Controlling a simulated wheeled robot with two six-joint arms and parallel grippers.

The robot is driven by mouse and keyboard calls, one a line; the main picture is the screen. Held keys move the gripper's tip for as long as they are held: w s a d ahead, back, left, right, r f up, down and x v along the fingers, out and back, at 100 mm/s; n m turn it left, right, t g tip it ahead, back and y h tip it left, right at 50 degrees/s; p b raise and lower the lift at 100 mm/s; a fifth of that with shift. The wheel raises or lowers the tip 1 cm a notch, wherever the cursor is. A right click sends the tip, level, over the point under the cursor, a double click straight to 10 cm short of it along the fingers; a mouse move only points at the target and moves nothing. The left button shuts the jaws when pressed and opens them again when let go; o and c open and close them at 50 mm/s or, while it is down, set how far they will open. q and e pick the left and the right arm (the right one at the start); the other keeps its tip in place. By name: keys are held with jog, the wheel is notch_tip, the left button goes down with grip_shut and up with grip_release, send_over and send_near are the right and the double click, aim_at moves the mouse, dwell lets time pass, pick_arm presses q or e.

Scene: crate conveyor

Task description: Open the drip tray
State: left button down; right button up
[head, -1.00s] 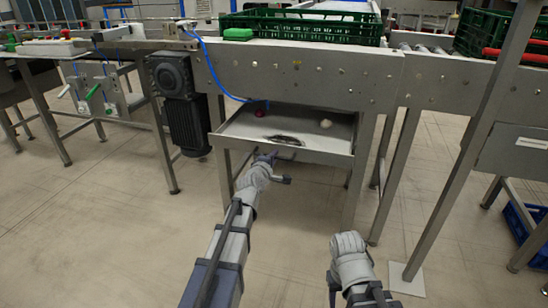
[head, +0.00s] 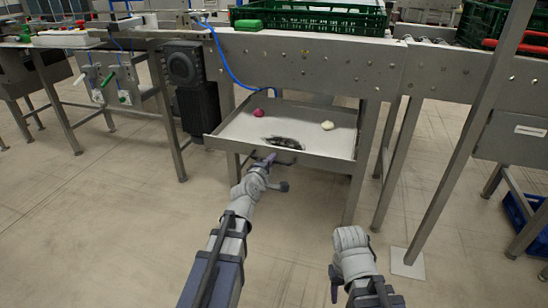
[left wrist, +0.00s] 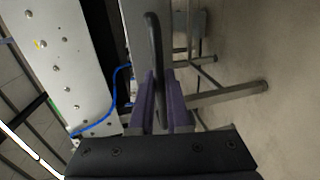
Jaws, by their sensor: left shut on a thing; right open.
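The drip tray (head: 234,128) is a shallow metal drawer under the conveyor, pulled out toward me. Inside lie a dark stain, a pink-red lump (head: 258,113) and a pale lump (head: 327,126). My left gripper (head: 268,158) is at the tray's front edge, shut on its dark handle (head: 284,161). In the left wrist view the dark handle bar (left wrist: 153,60) stands between the purple fingers of the left gripper (left wrist: 160,105). My right gripper (head: 334,290) hangs low at the front, away from the tray; its fingers are mostly hidden by the wrist.
The conveyor frame (head: 310,62) carries green crates (head: 308,18) above the tray. A dark motor (head: 188,80) hangs left of the tray. A slanted metal post (head: 470,150) stands at the right. The floor before the tray is clear.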

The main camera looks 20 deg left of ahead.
pick_arm(q)
jog(key=c, duration=0.9)
grip_release()
jog(key=shift+s, duration=0.1)
jog(key=p+v, duration=0.1)
jog(key=v, duration=0.6)
jog(key=shift+s+r+p, duration=0.1)
jog(key=shift+s+p, duration=0.2)
jog(key=shift+s, duration=0.05)
pick_arm(e)
jog(key=shift+s+a+r, duration=0.45)
jog(key=shift+s+r, duration=0.35)
jog(key=shift+s, duration=0.05)
pick_arm(q)
jog(key=shift+d, duration=0.1)
